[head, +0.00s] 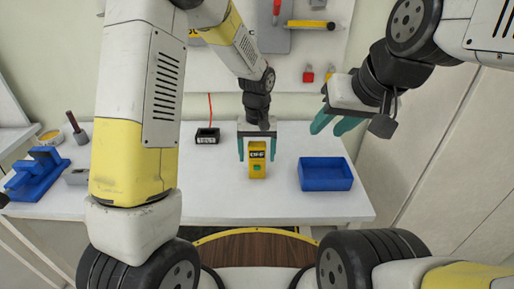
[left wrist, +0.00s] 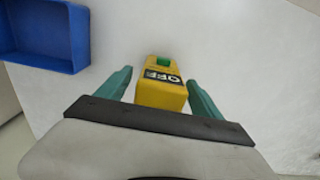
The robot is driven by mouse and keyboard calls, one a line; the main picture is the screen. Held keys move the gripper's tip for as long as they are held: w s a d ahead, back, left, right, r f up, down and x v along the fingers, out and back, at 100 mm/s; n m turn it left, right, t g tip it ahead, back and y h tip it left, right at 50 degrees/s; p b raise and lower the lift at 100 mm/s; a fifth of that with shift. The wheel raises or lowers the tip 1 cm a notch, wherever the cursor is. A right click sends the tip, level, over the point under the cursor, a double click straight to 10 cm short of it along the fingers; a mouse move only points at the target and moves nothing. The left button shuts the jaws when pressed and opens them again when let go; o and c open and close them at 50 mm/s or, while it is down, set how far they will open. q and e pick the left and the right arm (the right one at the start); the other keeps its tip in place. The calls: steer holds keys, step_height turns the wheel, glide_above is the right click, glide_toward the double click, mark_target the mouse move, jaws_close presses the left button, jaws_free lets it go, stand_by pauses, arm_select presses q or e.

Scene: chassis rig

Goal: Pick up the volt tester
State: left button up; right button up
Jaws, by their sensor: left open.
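The yellow volt tester (head: 257,165), with a dark label and a green patch, is on the white table near its middle. In the left wrist view the tester (left wrist: 162,95) shows the label OFF. My left gripper (head: 257,158) is over it, its teal fingers apart on either side. In the left wrist view, the fingers of my left gripper (left wrist: 160,76) flank the tester with gaps showing, so it is not clamped. My right gripper (head: 333,128) is raised at the upper right, empty, with its teal fingers apart.
A blue bin (head: 326,174) stands right of the tester; it also shows in the left wrist view (left wrist: 72,40). A black box (head: 207,136) with a red wire is to the left. A blue vise (head: 36,172) stands far left. Tools hang on the back wall.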

mark_target(257, 146)
arm_select(q)
steer(key=c, duration=1.6)
steer(key=shift+r, duration=0.1)
steer(key=shift+r, duration=0.45)
steer(key=r, duration=0.1)
steer(key=s+r, duration=0.1)
steer(key=shift+r, duration=0.35)
steer(key=s, duration=1)
steer(key=s+r, duration=0.1)
steer(key=s, duration=0.4)
steer(key=shift+r, duration=0.1)
steer(key=shift+w, duration=0.1)
steer(key=shift+w+f, duration=0.85)
steer(key=shift+w, duration=1.8)
steer(key=shift+w+f, duration=0.85)
steer(key=shift+w, duration=1.8)
steer(key=shift+w+f, duration=0.85)
steer(key=shift+w, duration=1.8)
